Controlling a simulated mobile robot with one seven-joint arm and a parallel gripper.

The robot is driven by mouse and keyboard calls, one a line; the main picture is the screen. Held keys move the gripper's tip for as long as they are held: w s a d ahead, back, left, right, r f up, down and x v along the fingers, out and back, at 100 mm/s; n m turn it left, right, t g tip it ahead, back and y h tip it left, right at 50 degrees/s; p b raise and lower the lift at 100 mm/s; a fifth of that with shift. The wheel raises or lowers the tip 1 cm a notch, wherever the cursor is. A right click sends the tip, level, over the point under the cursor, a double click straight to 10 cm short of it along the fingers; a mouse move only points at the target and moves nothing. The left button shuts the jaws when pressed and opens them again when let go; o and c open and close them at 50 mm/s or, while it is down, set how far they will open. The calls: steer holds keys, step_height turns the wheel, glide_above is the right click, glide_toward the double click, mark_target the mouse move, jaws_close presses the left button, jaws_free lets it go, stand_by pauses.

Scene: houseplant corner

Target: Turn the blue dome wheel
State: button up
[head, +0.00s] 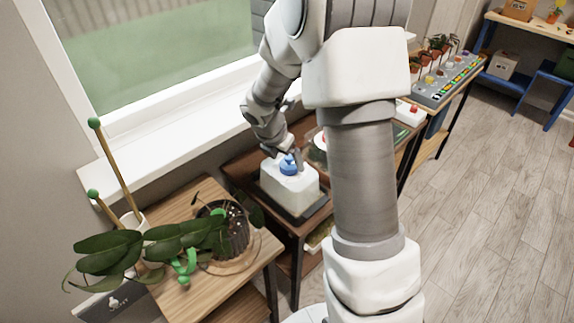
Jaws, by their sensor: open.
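The blue dome wheel (288,165) sits on top of a white box-shaped housing (290,186), on the dark wooden table below the window. My gripper (287,150) is right above and behind the wheel, with its fingers pointing down at it. The jaws are open. The fingertips are very close to the wheel, but I cannot tell whether they touch it. My arm hides part of the table to the right of the housing.
A wooden side table (190,199) at the front left carries a leafy plant in a dark pot (233,238). Green-tipped stakes (95,124) rise at the left. The window sill (165,160) runs behind. A control panel (450,80) with small plants stands further right. The floor at right is clear.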

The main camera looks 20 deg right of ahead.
steer(key=shift+x, duration=0.9)
steer(key=shift+r, duration=0.1)
steer(key=shift+c, duration=0.3)
steer(key=c, duration=1.3)
